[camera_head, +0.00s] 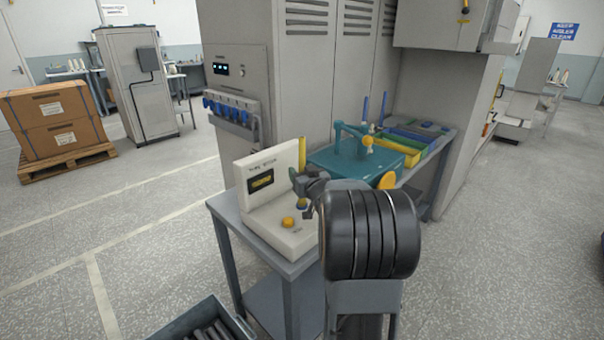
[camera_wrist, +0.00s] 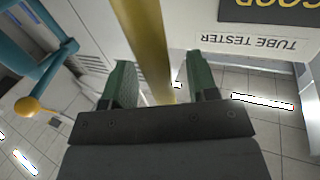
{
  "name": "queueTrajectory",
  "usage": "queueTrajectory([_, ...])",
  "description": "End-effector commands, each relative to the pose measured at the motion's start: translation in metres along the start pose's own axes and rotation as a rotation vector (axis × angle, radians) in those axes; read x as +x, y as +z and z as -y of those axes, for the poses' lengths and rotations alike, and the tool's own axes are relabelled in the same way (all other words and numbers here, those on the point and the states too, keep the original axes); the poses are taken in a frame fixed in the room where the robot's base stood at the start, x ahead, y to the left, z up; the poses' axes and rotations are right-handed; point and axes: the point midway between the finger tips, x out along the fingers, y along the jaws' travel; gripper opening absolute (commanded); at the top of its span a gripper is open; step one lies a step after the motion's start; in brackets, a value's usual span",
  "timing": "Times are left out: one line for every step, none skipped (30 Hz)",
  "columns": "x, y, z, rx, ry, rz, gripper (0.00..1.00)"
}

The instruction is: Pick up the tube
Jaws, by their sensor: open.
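A yellow tube (camera_wrist: 148,45) runs down from the top of the wrist view into the gap between the green fingers of my gripper (camera_wrist: 161,84). The fingers are open, with space visible on both sides of the tube. The tube's lower end is hidden behind the dark gripper body. In the head view a yellow upright piece (camera_head: 302,153), likely the same tube, shows at the right edge of the white tube tester (camera_head: 270,167). My dark arm hides the area below it. The tester also shows in the wrist view (camera_wrist: 235,40), upside down, with GOOD on its display.
The tester stands on a grey table (camera_head: 222,207) with an orange button (camera_head: 288,222) on its base. A crate of dark rods (camera_head: 180,322) is at the lower left.

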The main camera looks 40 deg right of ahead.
Motion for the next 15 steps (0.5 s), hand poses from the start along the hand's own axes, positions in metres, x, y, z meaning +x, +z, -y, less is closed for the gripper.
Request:
queueTrajectory([0.0000,0.0000,0.0000,0.000,0.000,0.000,0.53])
queueTrajectory([-0.0001,0.0000,0.0000,0.000,0.000,0.000,0.53])
queueTrajectory([-0.0001,-0.0001,0.0000,0.000,0.000,0.000,0.53])
queueTrajectory([-0.0002,-0.0001,0.0001,0.000,0.000,0.000,0.52])
queueTrajectory([-0.0002,-0.0001,0.0001,0.000,0.000,0.000,0.49])
queueTrajectory([-0.0002,0.0000,0.0000,0.000,0.000,0.000,0.45])
queueTrajectory([-0.0002,0.0000,0.0001,0.000,0.000,0.000,0.42])
queueTrajectory([-0.0003,-0.0001,0.0000,0.000,0.000,0.000,0.39])
queueTrajectory([-0.0003,0.0000,0.0001,0.000,0.000,0.000,0.35])
queueTrajectory([-0.0003,-0.0001,0.0001,0.000,0.000,0.000,0.32])
queueTrajectory([-0.0003,-0.0001,0.0001,0.000,0.000,0.000,0.30])
queueTrajectory([-0.0003,-0.0001,0.0001,0.000,0.000,0.000,0.26])
queueTrajectory([-0.0003,-0.0001,0.0001,0.000,0.000,0.000,0.23])
queueTrajectory([-0.0003,-0.0001,0.0000,0.000,0.000,0.000,0.20])
queueTrajectory([-0.0004,-0.0001,0.0001,0.000,0.000,0.000,0.16])
